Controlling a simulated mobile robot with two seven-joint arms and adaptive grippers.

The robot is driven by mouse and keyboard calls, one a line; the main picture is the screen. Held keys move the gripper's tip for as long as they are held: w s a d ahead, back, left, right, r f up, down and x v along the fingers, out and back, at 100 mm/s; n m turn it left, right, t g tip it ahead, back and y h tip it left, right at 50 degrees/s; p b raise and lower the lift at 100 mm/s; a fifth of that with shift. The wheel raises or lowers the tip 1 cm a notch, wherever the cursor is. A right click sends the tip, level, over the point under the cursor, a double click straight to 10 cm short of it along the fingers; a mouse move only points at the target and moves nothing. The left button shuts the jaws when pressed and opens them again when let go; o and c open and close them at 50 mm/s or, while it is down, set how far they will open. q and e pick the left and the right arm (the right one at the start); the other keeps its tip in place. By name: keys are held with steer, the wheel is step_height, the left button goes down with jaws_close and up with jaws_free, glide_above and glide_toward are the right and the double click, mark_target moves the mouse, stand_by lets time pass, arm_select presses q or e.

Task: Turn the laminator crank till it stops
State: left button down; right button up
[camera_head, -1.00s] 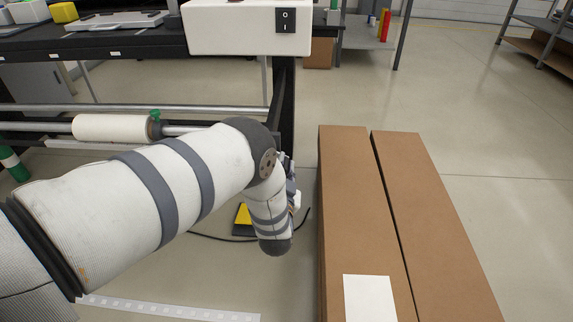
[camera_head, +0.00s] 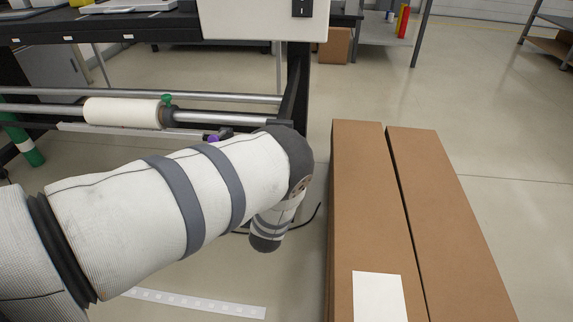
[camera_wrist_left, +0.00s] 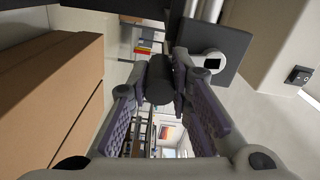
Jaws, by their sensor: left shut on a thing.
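The laminator has a black frame (camera_head: 294,95), steel bars, a white roll (camera_head: 122,112) and a white control box (camera_head: 255,17) with a black switch. In the left wrist view, my left gripper (camera_wrist_left: 160,78) is shut on a dark cylindrical crank handle (camera_wrist_left: 160,90), with its purple-padded fingers on either side. A dark flat piece (camera_wrist_left: 232,52) with a silver round hub lies beside the handle. In the head view, my forearm hides the crank; only a bit of purple gripper (camera_head: 220,134) shows above it. My right gripper is not in view.
Two long brown cartons (camera_head: 362,190) stand close to the right of my left arm, one with a white label (camera_head: 379,297). They also show at the left in the wrist view (camera_wrist_left: 50,95). Open floor (camera_head: 460,100) lies behind them.

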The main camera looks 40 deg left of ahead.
arm_select(q)
steer(key=shift+s+a+f+m, duration=0.15)
steer(key=shift+s+a+m, duration=0.2)
steer(key=shift+m, duration=0.55)
steer(key=shift+a, duration=0.1)
steer(key=c, duration=1.5)
jaws_free()
steer(key=shift+o, duration=0.2)
